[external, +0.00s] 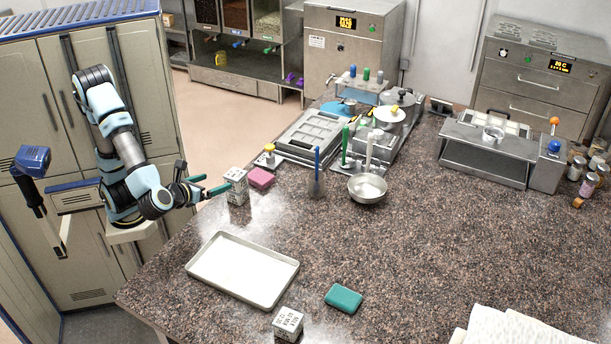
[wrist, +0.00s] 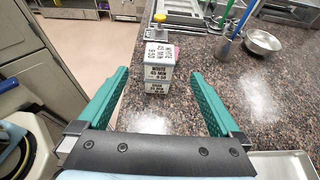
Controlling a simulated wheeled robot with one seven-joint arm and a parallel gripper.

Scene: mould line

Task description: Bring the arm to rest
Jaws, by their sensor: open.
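My gripper (wrist: 158,105) has two green fingers. In the wrist view they are spread wide apart with nothing between their tips. In the external view my gripper (external: 215,189) is at the left edge of the counter, beside a stack of white labelled blocks (external: 237,187). The stack also shows in the wrist view (wrist: 157,75), ahead of the fingers and apart from them. My arm is bent at the left, in front of the lockers.
A pink block (external: 261,178) sits just behind the stack. An empty metal tray (external: 243,269), a white labelled block (external: 288,324) and a teal block (external: 343,298) lie nearer the front. A metal bowl (external: 367,189) stands mid-counter. The counter's right middle is clear.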

